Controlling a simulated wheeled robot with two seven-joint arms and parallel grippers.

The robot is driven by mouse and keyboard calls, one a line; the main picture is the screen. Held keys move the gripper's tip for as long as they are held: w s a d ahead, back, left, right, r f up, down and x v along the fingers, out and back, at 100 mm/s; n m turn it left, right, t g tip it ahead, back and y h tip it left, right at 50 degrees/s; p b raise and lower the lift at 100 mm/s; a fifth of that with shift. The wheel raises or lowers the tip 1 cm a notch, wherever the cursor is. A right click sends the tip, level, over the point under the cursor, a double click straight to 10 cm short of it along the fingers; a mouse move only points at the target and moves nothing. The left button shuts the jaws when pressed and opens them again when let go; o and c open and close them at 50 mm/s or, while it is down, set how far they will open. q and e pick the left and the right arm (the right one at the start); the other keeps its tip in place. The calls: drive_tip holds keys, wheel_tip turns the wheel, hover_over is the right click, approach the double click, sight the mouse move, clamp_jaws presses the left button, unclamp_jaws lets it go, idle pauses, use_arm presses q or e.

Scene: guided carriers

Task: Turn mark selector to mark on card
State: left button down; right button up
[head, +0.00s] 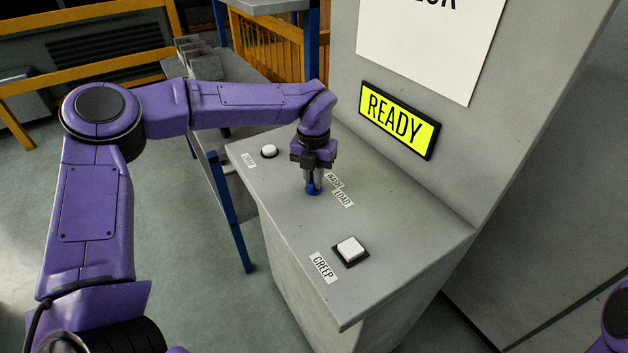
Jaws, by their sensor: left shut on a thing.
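The mark selector, a small blue knob (313,190), stands on the sloping grey top of the console. My left gripper (312,178) points down from above and is shut on the knob, hiding most of it. Which mark the knob points to cannot be told. Two small labels lie right of the knob; the nearer one (343,199) reads LOAD, the other (334,181) is partly hard to read. A white card (430,40) is on the upright panel behind; only the end of its black text shows, cut off by the top edge.
A yellow READY sign (397,118) is on the panel. A round white button (269,151) sits behind left of the knob, and a square white button (350,249) labelled CREEP (323,267) in front right. Orange railings (85,63) and a blue-legged table (230,205) stand left.

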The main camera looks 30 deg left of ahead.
use_arm(q)
drive_tip(key=shift+s+f+n, duration=0.15)
drive_tip(key=shift+f+n, duration=0.05)
drive_tip(key=shift+n, duration=0.5)
drive_tip(key=c, duration=1.1)
unclamp_jaws()
drive_tip(key=shift+c, duration=0.2)
drive_tip(key=shift+r, duration=0.3)
wheel_tip(320, 180, up, 10)
drive_tip(key=b, duration=0.1)
